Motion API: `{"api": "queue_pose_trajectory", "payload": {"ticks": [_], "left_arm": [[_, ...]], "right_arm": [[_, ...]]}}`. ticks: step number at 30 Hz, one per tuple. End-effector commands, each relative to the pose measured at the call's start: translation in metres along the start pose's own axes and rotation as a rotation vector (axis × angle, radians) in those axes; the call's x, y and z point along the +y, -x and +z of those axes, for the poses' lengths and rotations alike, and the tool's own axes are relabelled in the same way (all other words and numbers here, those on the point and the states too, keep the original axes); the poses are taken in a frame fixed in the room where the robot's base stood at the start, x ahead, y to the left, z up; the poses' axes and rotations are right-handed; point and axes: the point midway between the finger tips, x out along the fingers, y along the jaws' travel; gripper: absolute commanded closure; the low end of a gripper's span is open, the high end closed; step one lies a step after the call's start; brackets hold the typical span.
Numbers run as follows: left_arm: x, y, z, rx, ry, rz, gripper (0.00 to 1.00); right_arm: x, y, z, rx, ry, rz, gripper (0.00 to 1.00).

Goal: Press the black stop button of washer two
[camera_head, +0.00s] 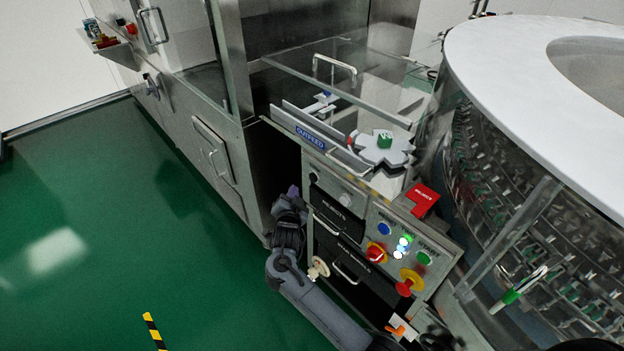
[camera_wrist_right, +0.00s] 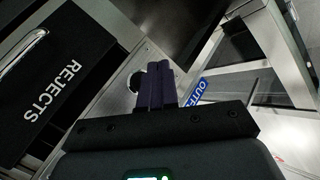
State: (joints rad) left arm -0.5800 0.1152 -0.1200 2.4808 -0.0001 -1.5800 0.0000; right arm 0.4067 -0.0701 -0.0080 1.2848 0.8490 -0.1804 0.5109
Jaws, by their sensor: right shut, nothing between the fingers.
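My right gripper (camera_head: 292,194) is shut and empty, its dark fingers upright at the left edge of the steel control cabinet. In the wrist view its fingers (camera_wrist_right: 160,72) are together, with a dark round button or knob (camera_wrist_right: 135,82) just left of them, partly hidden; I cannot tell if they touch. In the head view two small round knobs show on the upper panel, a left one (camera_head: 314,177) and a right one (camera_head: 346,199). I cannot tell which is the black stop button, and no washer number is readable. My left gripper is not in view.
The OUTFEED sign (camera_head: 310,137) is above; the large rotary machine (camera_head: 530,110) stands right. Green floor (camera_head: 110,230) is open at left.

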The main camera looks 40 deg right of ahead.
Motion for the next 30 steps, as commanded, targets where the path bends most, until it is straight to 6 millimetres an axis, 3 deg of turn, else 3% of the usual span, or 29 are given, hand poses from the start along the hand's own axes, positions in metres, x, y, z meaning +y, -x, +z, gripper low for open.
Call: {"api": "queue_pose_trajectory", "payload": {"ticks": [12, 30], "left_arm": [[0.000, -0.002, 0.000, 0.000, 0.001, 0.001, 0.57], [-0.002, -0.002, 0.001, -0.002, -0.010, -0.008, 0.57]], "right_arm": [[0.019, -0.026, -0.019, 0.000, 0.001, 0.000, 1.00], [0.022, -0.030, -0.022, 0.000, 0.001, 0.000, 1.00]]}}
